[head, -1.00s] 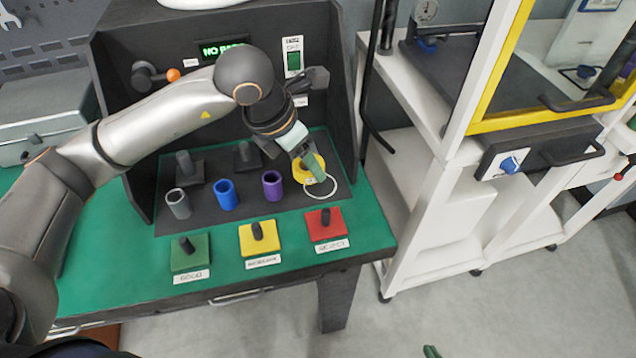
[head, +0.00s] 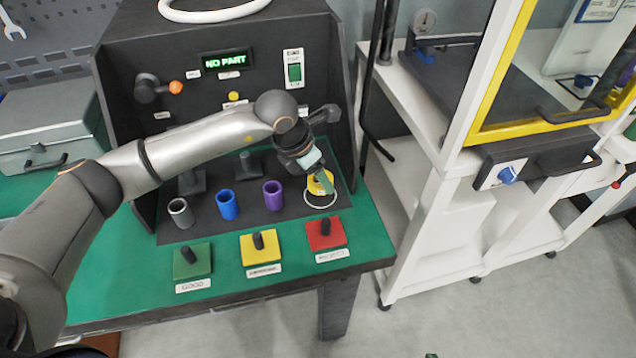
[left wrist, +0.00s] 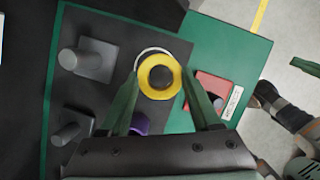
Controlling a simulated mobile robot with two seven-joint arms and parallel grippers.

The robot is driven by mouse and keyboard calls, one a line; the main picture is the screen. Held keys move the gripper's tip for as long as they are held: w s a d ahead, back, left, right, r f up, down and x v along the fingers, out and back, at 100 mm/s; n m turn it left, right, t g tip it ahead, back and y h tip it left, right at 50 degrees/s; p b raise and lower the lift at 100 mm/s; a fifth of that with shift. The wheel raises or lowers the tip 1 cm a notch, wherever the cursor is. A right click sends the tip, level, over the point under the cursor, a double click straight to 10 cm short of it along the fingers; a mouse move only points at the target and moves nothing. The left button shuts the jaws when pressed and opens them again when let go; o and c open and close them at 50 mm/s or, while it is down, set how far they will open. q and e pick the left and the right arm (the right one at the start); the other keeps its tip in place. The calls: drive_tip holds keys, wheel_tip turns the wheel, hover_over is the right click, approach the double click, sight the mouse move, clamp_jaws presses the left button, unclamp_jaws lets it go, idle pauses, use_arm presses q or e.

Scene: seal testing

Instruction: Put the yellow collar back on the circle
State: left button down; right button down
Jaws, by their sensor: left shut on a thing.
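The yellow collar (head: 313,187) is a short ring with a dark bore, at the right of the dark mat. My left gripper (head: 325,183) is shut on it; in the left wrist view the collar (left wrist: 145,86) sits between the two green fingertips (left wrist: 160,78). The white circle (head: 322,206) is drawn on the mat under the collar. The collar overlaps its far part in the head view, and an arc of the circle (left wrist: 147,51) shows past it in the left wrist view. Its height above the mat is unclear.
Grey, blue (head: 228,205) and purple (head: 273,195) tubes stand left of the circle. Green, yellow and red (head: 340,238) bases with black posts line the table front. The dark test stand's side wall is close on the right. Its display (head: 224,59) reads NO PART.

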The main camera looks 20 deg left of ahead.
sight(318, 196)
use_arm(q)
drive_tip(key=shift+w+a+f, duration=0.1)
drive_tip(key=shift+w+f, duration=0.5)
drive_tip(key=shift+f, duration=0.05)
wheel_tip(318, 196, down, 3)
drive_tip(key=shift+f, duration=0.1)
drive_tip(key=shift+w, duration=0.1)
drive_tip(key=shift+f, duration=0.2)
drive_tip(key=shift+c, duration=0.5)
unclamp_jaws()
drive_tip(key=shift+r, duration=0.1)
